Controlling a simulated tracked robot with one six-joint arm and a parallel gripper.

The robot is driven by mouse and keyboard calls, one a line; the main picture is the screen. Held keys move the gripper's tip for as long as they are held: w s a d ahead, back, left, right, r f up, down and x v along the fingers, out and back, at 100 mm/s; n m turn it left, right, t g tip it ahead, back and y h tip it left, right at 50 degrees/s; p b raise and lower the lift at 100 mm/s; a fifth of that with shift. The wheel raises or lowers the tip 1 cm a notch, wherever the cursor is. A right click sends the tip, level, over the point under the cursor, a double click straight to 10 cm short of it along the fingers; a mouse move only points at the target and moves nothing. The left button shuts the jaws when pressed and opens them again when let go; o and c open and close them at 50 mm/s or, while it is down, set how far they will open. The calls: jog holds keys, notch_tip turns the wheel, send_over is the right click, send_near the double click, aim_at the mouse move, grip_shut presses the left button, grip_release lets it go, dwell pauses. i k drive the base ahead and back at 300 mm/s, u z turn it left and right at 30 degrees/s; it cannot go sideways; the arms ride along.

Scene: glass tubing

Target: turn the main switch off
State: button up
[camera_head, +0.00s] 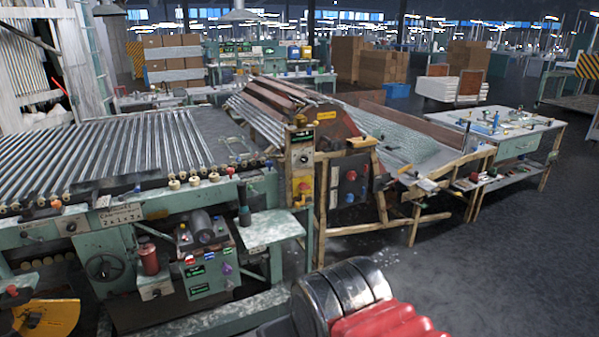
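A yellow plate with a red knob (303,188) sits low on the narrow upright control post (301,160) at the middle of the view; it looks like a main switch, but no label on it can be read. Which way its knob is turned is too small to tell. A dark panel (350,184) with red and black knobs stands just right of it. A green box (208,265) with coloured buttons is on the front of the machine at lower left. My gripper is not in view; part of my arm seems to show at the bottom edge.
The green roller machine (75,230) fills the left, with a small grey side table (270,228) jutting out before the post. Wooden rails (385,228) run to the right of the post. A workbench (505,135) stands further right. Dark floor (480,270) is open at lower right.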

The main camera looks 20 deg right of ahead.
aim_at(302, 186)
jog(key=k, duration=1.3)
jog(key=z, duration=0.35)
jog(key=i, duration=0.6)
jog(key=z, duration=0.5)
jog(key=i, duration=1.55)
jog(key=u, duration=0.9)
jog(key=i, duration=0.55)
jog(key=u, duration=0.35)
